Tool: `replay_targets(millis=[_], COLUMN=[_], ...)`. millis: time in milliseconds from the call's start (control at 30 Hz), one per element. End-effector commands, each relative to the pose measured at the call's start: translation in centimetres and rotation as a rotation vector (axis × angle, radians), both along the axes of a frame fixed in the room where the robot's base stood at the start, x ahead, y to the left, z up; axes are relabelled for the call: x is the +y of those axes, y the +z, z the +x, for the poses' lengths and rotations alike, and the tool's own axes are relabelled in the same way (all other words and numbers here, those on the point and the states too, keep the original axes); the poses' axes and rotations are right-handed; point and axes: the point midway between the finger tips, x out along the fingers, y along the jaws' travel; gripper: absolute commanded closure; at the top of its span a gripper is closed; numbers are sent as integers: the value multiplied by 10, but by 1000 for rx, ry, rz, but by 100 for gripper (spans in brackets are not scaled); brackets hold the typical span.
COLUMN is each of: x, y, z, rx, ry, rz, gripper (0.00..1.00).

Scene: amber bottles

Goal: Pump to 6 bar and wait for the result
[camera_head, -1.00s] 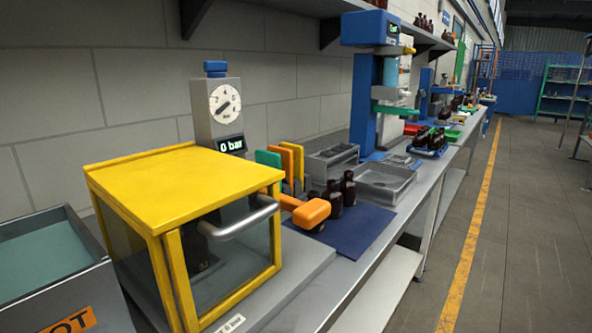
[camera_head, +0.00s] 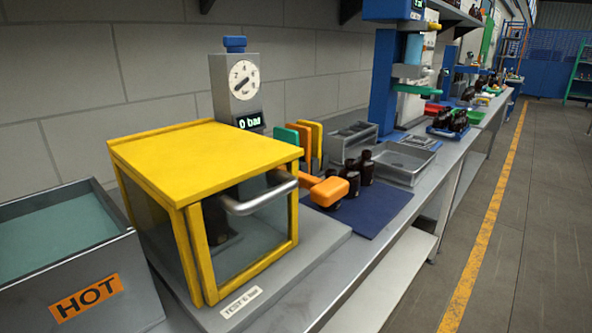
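A yellow-framed test box (camera_head: 205,155) with clear sides stands on a grey base at the front left. Its front is closed, with a grey bar handle (camera_head: 258,197) across it. A dark shape, perhaps a bottle, shows dimly inside. A label on the base reads "TEST 6 bar" (camera_head: 240,302). Behind the box stands a grey gauge column (camera_head: 233,105) with a round dial (camera_head: 244,80), a blue top knob (camera_head: 235,44) and a display (camera_head: 249,121) reading 0 bar. An orange-ended lever (camera_head: 329,191) sticks out at the box's right. My gripper is not in view.
A grey bin marked HOT (camera_head: 85,290) stands at the left. Dark bottles (camera_head: 361,168) stand on a blue mat (camera_head: 375,210) right of the box. Green and orange plates, grey trays (camera_head: 403,162) and a blue machine (camera_head: 382,90) stand further back. The floor at the right is clear.

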Motion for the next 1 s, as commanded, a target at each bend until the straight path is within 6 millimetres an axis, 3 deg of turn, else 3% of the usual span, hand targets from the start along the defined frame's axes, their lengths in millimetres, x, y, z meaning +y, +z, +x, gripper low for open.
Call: replay_targets(millis=[300, 1000], x=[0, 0], y=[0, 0], z=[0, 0], rx=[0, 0], ry=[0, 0], rz=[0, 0], gripper=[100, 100])
